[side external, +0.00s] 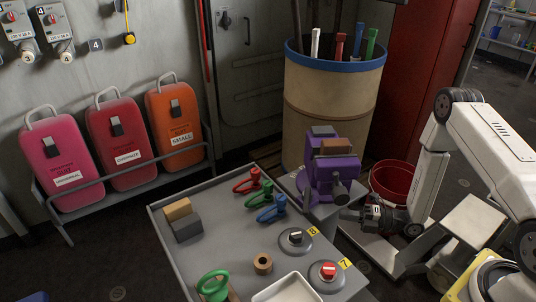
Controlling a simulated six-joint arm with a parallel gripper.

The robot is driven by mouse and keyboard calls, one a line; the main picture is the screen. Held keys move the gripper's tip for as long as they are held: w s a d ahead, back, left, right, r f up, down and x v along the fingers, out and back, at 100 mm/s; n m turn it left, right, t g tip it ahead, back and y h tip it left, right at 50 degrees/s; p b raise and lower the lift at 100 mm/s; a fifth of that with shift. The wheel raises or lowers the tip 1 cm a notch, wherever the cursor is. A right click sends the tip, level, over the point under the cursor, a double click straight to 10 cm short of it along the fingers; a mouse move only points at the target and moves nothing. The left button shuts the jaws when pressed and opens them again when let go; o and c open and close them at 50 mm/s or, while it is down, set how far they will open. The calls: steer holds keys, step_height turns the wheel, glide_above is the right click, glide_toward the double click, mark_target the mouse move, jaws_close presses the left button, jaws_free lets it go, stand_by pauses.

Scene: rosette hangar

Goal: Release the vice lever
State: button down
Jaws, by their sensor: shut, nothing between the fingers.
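A purple vice (321,189) stands at the right back corner of the grey worktable, with a brown block (336,147) at its top. A dark round part on its right side faces my arm; I cannot clearly make out the lever. My gripper (346,214) is low, just right of and below the vice, pointing left toward it. Its fingers are small and dark here; they look shut and empty. I cannot tell whether they touch the vice.
The grey table (215,262) holds red, green and blue clamps (271,208), two round knobs marked 8 and 7 (327,272), a wooden ring (263,263) and a white tray (290,290). A large barrel (322,105) stands behind the vice; a red bucket (393,184) stands beside it.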

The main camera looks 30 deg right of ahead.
steer(key=shift+x, duration=4.05)
steer(key=shift+a, duration=0.1)
steer(key=shift+x, duration=0.85)
steer(key=shift+s+a, duration=0.1)
steer(key=s+a+v, duration=0.1)
steer(key=v, duration=1.3)
steer(key=shift+s+d, duration=0.2)
steer(key=shift+s, duration=0.1)
